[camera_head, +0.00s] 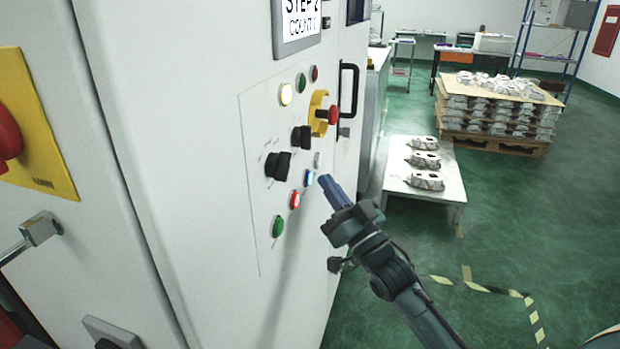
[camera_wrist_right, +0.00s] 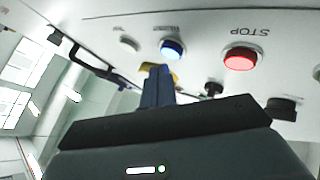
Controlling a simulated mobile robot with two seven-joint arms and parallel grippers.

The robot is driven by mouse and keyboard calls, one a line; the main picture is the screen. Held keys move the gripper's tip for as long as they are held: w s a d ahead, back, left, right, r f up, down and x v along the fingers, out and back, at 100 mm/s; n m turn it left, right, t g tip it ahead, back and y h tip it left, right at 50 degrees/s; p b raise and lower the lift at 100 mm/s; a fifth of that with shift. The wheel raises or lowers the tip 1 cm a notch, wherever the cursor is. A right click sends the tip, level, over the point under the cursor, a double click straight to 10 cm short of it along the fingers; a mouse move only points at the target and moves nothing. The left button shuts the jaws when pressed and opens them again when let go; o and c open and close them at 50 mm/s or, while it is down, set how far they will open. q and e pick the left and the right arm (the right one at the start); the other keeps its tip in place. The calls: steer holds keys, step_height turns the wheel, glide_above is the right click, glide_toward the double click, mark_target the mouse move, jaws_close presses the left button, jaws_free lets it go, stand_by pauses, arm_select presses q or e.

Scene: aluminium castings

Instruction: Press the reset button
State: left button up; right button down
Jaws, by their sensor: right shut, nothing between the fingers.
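A lit blue button (camera_head: 308,178) sits low on the white control panel; it also shows in the wrist view (camera_wrist_right: 172,48), with a label too small to read. I take it as the reset button. My right gripper (camera_head: 331,186) is shut and empty, its blue-grey fingers pointing at the panel just right of the blue button. In the wrist view the fingertips (camera_wrist_right: 158,78) appear just below the blue button. Whether they touch it cannot be told. My left gripper is out of view.
Near the blue button are a red stop button (camera_wrist_right: 240,58), a white button (camera_wrist_right: 129,44) and a green button (camera_head: 278,226). Black knobs (camera_head: 278,166) and a red knob on a yellow mount (camera_head: 333,114) stick out above. A table with castings (camera_head: 448,184) stands to the right.

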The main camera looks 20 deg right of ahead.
stand_by(0.8)
steer(key=shift+w+a, duration=0.25)
steer(key=shift+a, duration=0.1)
steer(key=shift+w+a, duration=0.25)
steer(key=shift+a, duration=0.1)
stand_by(0.7)
steer(key=shift+d, duration=0.1)
steer(key=shift+s+d+p, duration=0.3)
steer(key=shift+s+d, duration=0.2)
steer(key=shift+d, duration=0.1)
steer(key=s+d, duration=0.1)
steer(key=d, duration=0.1)
steer(key=s+d+p, duration=0.1)
steer(key=s+d, duration=0.1)
stand_by(0.6)
stand_by(0.5)
